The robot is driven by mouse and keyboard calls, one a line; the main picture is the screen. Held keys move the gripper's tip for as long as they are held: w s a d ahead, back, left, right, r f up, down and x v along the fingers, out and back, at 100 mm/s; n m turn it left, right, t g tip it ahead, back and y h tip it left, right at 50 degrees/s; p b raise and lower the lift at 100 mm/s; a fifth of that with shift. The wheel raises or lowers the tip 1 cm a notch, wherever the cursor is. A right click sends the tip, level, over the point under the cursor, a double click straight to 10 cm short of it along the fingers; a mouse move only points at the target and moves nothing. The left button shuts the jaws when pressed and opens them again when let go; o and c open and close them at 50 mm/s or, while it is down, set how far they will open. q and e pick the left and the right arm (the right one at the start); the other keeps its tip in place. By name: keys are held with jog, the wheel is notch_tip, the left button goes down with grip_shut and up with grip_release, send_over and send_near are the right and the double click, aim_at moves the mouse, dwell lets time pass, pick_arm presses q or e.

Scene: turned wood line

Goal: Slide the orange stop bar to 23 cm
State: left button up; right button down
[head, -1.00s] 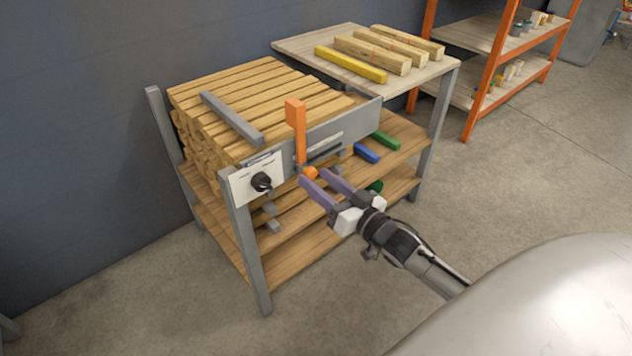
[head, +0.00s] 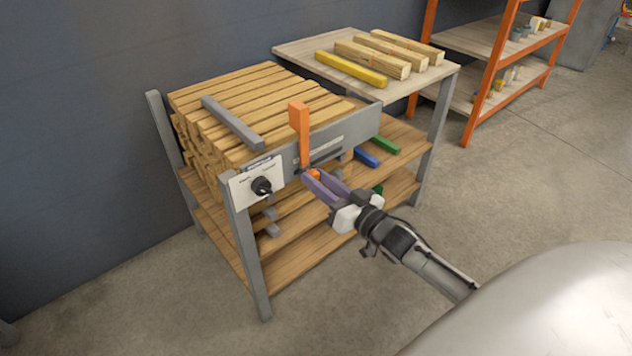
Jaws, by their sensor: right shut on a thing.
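The orange stop bar (head: 299,130) stands upright at the front plate of the wooden rack, left of the plate's middle. Its orange knob (head: 314,175) sticks out low at the front. My right gripper (head: 320,180) has its purple fingers shut on this knob, one on each side. A grey slotted plate with a pale scale strip (head: 318,150) runs to the right of the bar. The scale's marks are too small to read. My left gripper is not in view.
A white panel with a black dial (head: 261,185) sits left of the bar. Boards with a grey bar (head: 232,122) fill the rack top. Blue (head: 366,157) and green (head: 386,145) blocks lie on the shelf. A side table (head: 290,48) holds several wooden pieces.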

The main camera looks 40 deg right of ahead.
send_near(325, 156)
jog(key=w, duration=0.4)
jog(key=shift+a, duration=0.15)
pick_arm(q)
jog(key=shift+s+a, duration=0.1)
pick_arm(e)
jog(key=c, duration=1.4)
grip_release()
jog(key=shift+c, duration=0.2)
pick_arm(q)
jog(key=p, duration=0.1)
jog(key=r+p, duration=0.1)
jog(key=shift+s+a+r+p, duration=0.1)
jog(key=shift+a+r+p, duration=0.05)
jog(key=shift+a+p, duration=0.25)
pick_arm(e)
jog(key=s, duration=1)
jog(key=shift+s+d, duration=0.15)
jog(key=shift+d, duration=0.2)
